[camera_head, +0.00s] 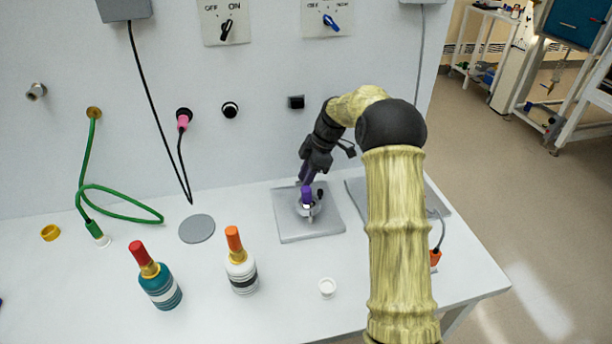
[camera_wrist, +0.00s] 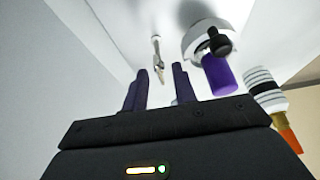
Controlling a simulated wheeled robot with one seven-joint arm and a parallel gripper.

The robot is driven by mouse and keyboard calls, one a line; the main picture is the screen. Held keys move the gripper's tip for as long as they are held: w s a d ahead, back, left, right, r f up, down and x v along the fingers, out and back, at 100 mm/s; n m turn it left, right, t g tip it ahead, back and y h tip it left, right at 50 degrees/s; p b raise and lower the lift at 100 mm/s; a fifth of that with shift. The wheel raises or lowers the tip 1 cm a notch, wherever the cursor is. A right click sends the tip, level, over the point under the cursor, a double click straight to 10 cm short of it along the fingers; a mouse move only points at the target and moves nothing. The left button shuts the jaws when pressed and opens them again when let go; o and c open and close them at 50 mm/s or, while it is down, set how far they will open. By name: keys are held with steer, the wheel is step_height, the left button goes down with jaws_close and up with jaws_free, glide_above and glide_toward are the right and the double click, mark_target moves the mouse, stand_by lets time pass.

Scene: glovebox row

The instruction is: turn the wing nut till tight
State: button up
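A small round grey-white fitting with a purple cylindrical part (camera_head: 306,194) and a black knob (camera_head: 320,194) stands on a grey square plate (camera_head: 292,230). I cannot tell which part of it is the wing nut. In the wrist view the purple part (camera_wrist: 221,75) and black knob (camera_wrist: 218,43) show right of my fingers, on the round base (camera_wrist: 196,40). My gripper (camera_head: 305,178) is just above and behind the fitting. The arm partly hides the plate's surroundings.
A teal bottle with a red top (camera_head: 160,285) and a white bottle with an orange top (camera_head: 241,270) stand at front left. A small white cap (camera_head: 327,288) lies in front of the plate. A green hose (camera_head: 120,190) and black cables hang from the wall.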

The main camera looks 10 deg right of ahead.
steer(key=shift+c, duration=0.5)
jaws_close()
